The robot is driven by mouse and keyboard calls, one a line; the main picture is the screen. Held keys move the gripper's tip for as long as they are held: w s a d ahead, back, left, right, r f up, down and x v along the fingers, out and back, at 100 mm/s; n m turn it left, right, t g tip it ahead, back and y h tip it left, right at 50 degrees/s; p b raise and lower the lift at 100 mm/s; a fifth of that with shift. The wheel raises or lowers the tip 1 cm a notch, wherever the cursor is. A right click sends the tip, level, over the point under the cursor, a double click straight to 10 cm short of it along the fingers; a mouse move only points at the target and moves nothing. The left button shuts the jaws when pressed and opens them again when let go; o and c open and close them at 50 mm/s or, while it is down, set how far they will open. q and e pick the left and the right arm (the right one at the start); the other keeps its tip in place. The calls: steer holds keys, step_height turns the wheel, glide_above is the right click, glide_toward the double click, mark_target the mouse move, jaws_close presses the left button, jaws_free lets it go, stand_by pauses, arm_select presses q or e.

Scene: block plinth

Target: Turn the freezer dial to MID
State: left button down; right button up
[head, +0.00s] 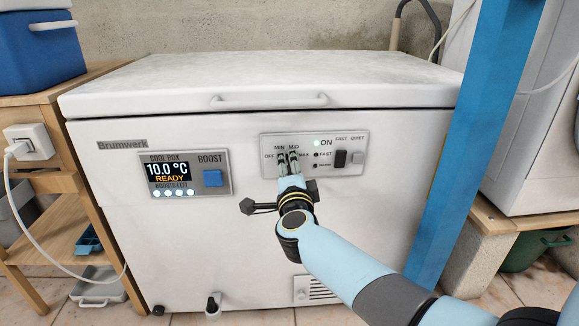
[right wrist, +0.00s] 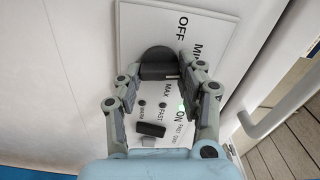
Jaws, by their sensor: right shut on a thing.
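The white chest freezer (head: 245,215) carries a control panel (head: 350,142) with the labels OFF, MIN, MID and MAX around its dial. In the right wrist view the freezer dial (right wrist: 159,66) is a dark round knob with a raised bar. My right gripper (head: 288,160) is at the panel, shut on the dial, with a finger on either side of it, as the right wrist view (right wrist: 164,72) shows. The gripper hides most of the dial in the head view. I cannot tell exactly which label the dial points to. My left gripper is not in view.
A dark rocker switch (head: 340,158) and a lit ON lamp (head: 317,143) sit right of the dial. A display (head: 168,172) reads 10.0 °C READY, beside a blue BOOST button (head: 212,178). A blue upright post (head: 480,130) stands at the freezer's right.

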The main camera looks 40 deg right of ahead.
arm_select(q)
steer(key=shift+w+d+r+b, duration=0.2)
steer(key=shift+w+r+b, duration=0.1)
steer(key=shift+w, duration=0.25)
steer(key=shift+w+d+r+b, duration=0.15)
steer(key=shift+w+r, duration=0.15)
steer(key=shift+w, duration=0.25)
arm_select(e)
steer(key=m, duration=0.6)
steer(key=shift+w+d+r+m, duration=0.1)
steer(key=shift+m, duration=0.3)
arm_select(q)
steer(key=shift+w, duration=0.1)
